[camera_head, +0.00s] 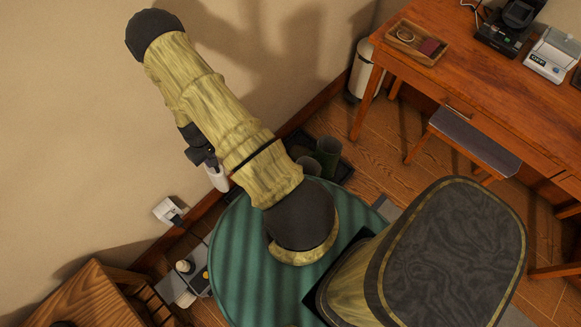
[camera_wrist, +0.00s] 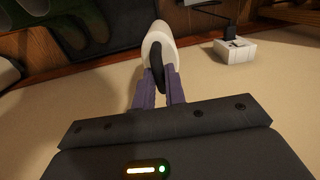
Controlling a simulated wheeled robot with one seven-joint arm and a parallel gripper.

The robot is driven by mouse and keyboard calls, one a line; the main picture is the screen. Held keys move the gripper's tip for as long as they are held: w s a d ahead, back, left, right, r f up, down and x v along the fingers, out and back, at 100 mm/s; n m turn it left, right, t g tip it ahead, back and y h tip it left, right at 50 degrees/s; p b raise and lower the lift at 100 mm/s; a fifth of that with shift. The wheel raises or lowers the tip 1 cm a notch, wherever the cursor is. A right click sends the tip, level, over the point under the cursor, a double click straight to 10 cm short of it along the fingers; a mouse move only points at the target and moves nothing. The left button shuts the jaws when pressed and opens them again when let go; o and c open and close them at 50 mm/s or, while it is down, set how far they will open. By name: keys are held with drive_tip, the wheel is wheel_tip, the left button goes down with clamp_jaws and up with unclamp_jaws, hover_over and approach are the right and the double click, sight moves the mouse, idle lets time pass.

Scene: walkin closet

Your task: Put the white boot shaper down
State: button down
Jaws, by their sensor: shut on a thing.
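The white boot shaper (camera_wrist: 156,38) is white with a dark part along its middle in the wrist view. My gripper (camera_wrist: 160,92) is shut on it, with a purple finger on each side. In the head view the white boot shaper (camera_head: 218,179) hangs below my gripper (camera_head: 208,163), close to the beige wall and left of the dark boot tray. My arm hides part of the area around it. It looks held clear of the floor, though I cannot tell how high.
The dark boot tray (camera_head: 345,172) holds green boots (camera_head: 327,153) by the wall. A white outlet box (camera_head: 168,210) is on the wall. A wooden desk (camera_head: 480,95), a stool (camera_head: 475,143) and a white bin (camera_head: 367,72) stand right. Wooden furniture (camera_head: 92,298) is lower left.

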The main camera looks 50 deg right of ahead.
drive_tip(key=d+f+b, duration=0.3)
drive_tip(key=f+b, duration=0.9)
drive_tip(key=b, duration=0.4)
drive_tip(key=d+f+b, duration=0.3)
drive_tip(key=f+b, duration=0.9)
drive_tip(key=b, duration=0.4)
drive_tip(key=shift+d+b, duration=0.15)
drive_tip(key=shift+b, duration=0.25)
drive_tip(key=shift+f+b, duration=1.2)
drive_tip(key=shift+f, duration=1.3)
drive_tip(key=shift+f+b, duration=1.35)
drive_tip(key=shift+f, duration=1.3)
